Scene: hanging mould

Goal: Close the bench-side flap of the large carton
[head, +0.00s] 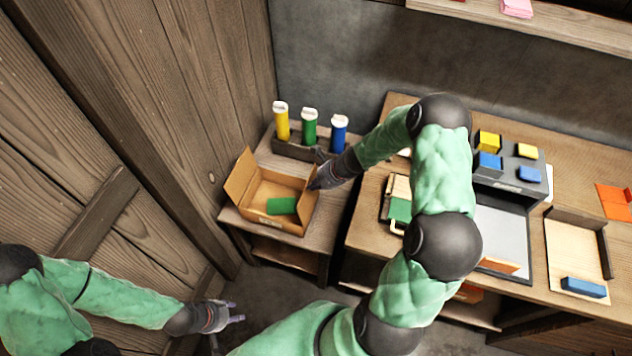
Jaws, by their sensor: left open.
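The large carton (262,223) is a brown cardboard box on a small wooden side table, with a green block (282,206) inside. Its left flap (240,175) stands up and open. On the bench side, my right gripper (317,172) is at the carton's right edge, its fingers close to the cardboard there. The bench-side flap is mostly hidden by this gripper, and I cannot tell whether they touch or whether the jaws are open. My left gripper (239,311) is open and empty, low in front of the side table and well away from the carton.
Yellow (282,124), green (309,128) and blue (338,133) white-capped bottles stand in a dark rack behind the carton. The wooden bench (568,135) is at right with blocks and trays. A plank wall (180,120) rises at left. The floor in front is clear.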

